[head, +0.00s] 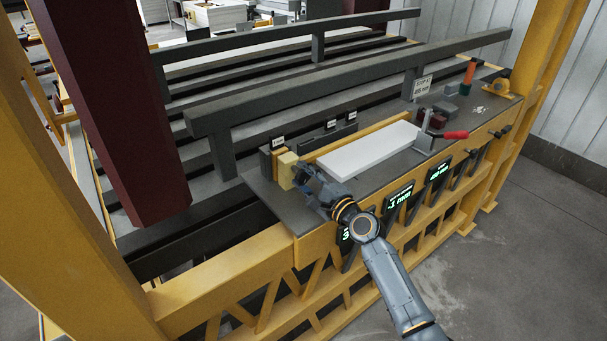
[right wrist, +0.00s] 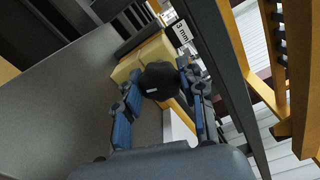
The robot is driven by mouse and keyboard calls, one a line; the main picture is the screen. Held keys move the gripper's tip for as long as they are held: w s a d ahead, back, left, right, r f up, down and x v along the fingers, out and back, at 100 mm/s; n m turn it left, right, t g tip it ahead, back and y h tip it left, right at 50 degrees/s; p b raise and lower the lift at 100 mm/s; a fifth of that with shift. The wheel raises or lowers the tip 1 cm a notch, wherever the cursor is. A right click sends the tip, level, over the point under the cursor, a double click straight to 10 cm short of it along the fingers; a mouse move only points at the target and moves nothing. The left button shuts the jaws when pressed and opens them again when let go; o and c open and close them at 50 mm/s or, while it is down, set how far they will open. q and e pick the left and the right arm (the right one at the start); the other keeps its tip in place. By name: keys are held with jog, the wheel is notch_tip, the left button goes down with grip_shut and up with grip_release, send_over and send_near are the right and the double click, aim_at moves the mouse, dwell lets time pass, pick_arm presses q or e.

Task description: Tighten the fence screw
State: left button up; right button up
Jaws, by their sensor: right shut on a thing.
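The fence screw shows in the right wrist view as a round black knob (right wrist: 161,82) with a small white mark, in front of a pale yellow block (right wrist: 146,53). My right gripper (right wrist: 158,85) is shut on this knob, with one blue-padded finger on each side. In the head view the right gripper (head: 302,177) is at the left end of the bench, beside the same yellow block (head: 287,168). My left gripper is not in view.
A white board (head: 368,150) lies on the grey bench top, right of my gripper. A red-handled clamp (head: 452,135) stands at its right end. Lit displays (head: 398,196) line the yellow front. Dark rails (head: 340,75) run behind.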

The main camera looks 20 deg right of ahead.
jog(key=shift+s+f+m+p, duration=0.1)
jog(key=shift+f+m+p, duration=0.2)
jog(key=shift+m, duration=0.7)
jog(key=shift+f, duration=0.1)
jog(key=o, duration=1)
jog(key=shift+o, duration=1)
jog(key=shift+s, duration=0.15)
jog(key=shift+d+r, duration=0.15)
jog(key=shift+r, duration=0.15)
jog(key=v, duration=1.2)
